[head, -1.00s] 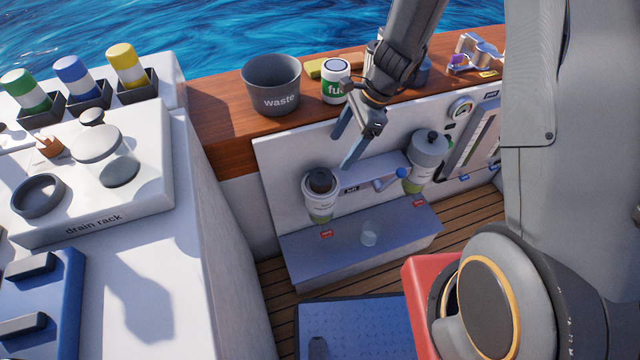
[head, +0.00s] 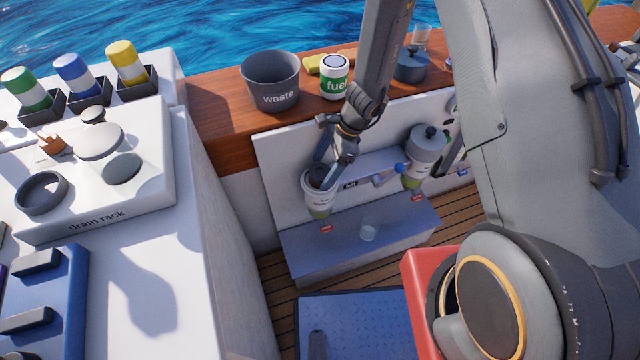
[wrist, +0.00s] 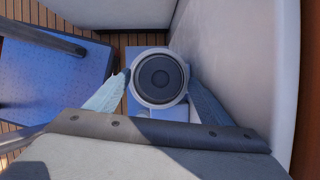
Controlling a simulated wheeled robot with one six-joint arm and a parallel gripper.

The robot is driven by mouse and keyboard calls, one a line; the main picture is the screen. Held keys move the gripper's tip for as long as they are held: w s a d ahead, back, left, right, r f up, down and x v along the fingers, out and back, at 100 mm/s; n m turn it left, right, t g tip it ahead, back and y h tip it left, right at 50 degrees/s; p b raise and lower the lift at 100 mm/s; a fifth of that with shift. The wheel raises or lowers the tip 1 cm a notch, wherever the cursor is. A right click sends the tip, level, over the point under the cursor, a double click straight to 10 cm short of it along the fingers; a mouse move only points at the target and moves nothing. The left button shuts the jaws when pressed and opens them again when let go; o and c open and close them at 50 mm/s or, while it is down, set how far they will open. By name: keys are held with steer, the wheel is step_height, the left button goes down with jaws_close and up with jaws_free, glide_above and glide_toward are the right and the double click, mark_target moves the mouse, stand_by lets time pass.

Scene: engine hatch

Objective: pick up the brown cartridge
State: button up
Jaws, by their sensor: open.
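My gripper (head: 328,172) is open and points down at the left filter housing (head: 318,206). In the wrist view its two fingers (wrist: 158,80) stand on either side of the housing's round top, with no visible grip on it. A dark ringed disc (wrist: 160,78) sits inside the housing's pale rim. No brown body shows there, so I cannot tell whether this disc is the top of the brown cartridge. A small brown piece (head: 52,143) lies on the drain rack (head: 95,215); its kind is unclear.
The right filter housing (head: 425,152) has a grey lid and a blue lever beside it. The waste bin (head: 271,85) and fuel can (head: 335,78) stand on the wooden ledge. Green, blue and yellow cylinders stand at left.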

steer(key=shift+a+f, duration=0.1)
steer(key=shift+f, duration=0.2)
steer(key=shift+c, duration=0.4)
steer(key=c, duration=1.4)
steer(key=shift+r, duration=0.15)
steer(key=shift+c, duration=0.2)
